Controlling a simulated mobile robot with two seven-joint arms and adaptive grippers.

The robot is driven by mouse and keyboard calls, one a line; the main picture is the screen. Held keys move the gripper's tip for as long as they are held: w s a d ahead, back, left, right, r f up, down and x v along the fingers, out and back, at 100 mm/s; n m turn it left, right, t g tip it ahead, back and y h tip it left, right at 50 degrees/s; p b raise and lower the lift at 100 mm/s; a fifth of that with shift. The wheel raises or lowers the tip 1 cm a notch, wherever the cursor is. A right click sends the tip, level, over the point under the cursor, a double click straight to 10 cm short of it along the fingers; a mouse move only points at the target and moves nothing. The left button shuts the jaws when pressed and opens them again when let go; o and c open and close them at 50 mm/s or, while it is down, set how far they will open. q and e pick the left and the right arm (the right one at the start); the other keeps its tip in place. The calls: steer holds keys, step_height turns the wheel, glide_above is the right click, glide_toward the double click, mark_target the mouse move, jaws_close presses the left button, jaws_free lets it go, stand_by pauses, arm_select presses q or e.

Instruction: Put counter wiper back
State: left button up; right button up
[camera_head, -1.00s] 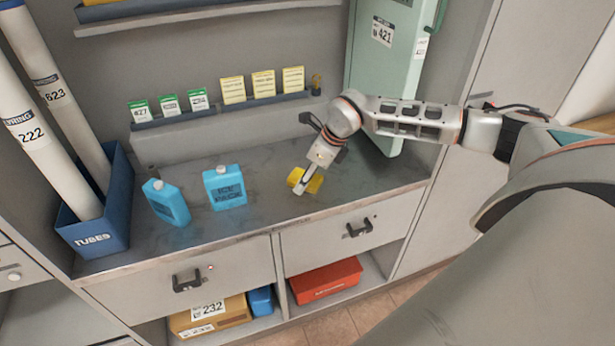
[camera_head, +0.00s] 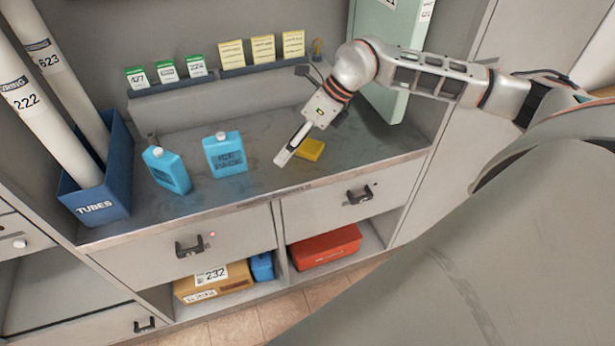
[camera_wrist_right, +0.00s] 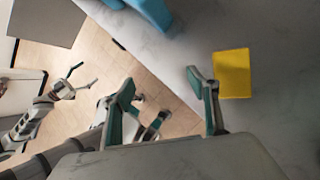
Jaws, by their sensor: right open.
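The yellow block (camera_head: 309,149), which I take as the counter wiper, lies flat on the grey counter near its front edge; it also shows in the right wrist view (camera_wrist_right: 231,73). My right gripper (camera_head: 281,160) is just left of it. In the right wrist view my right gripper (camera_wrist_right: 165,104) has its fingers spread wide with nothing between them, and the block is outside, beside the right-hand finger. My left gripper (camera_wrist_right: 84,76) shows small over the floor at the left of that view, its fingers apart and empty.
A blue tubes bin (camera_head: 98,203) is at the counter's left end. Cards line a rear ledge (camera_head: 215,75). A green cabinet door (camera_head: 384,98) is behind my right arm.

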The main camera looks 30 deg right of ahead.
steer(key=s+a+r+m+t+y, duration=0.1)
steer(key=s+a+m+y, duration=0.4)
steer(key=a, duration=0.6)
steer(key=a+r+m+t+y, duration=0.25)
steer(key=a+y, duration=0.35)
steer(key=a, duration=0.5)
steer(key=d+f+m+t+h, duration=0.45)
steer(key=f+m, duration=0.25)
steer(key=m, duration=0.5)
steer(key=d+f+m+t+h, duration=0.45)
steer(key=f+m, duration=0.25)
steer(key=m, duration=0.4)
steer(key=s+d+f+m+g+h, duration=0.2)
steer(key=s+f+m, duration=0.2)
steer(key=s+f, duration=0.2)
steer(key=s+d+f+m+g+h, duration=0.2)
steer(key=s+f+m+h, duration=0.1)
steer(key=s+f, duration=0.4)
step_height(320, 180, down, 3)
steer(key=shift+d+r+m+g, duration=0.15)
steer(key=shift+m+g, duration=0.2)
steer(key=shift+m, duration=0.2)
steer(key=shift+s, duration=0.1)
steer(key=shift+c, duration=0.4)
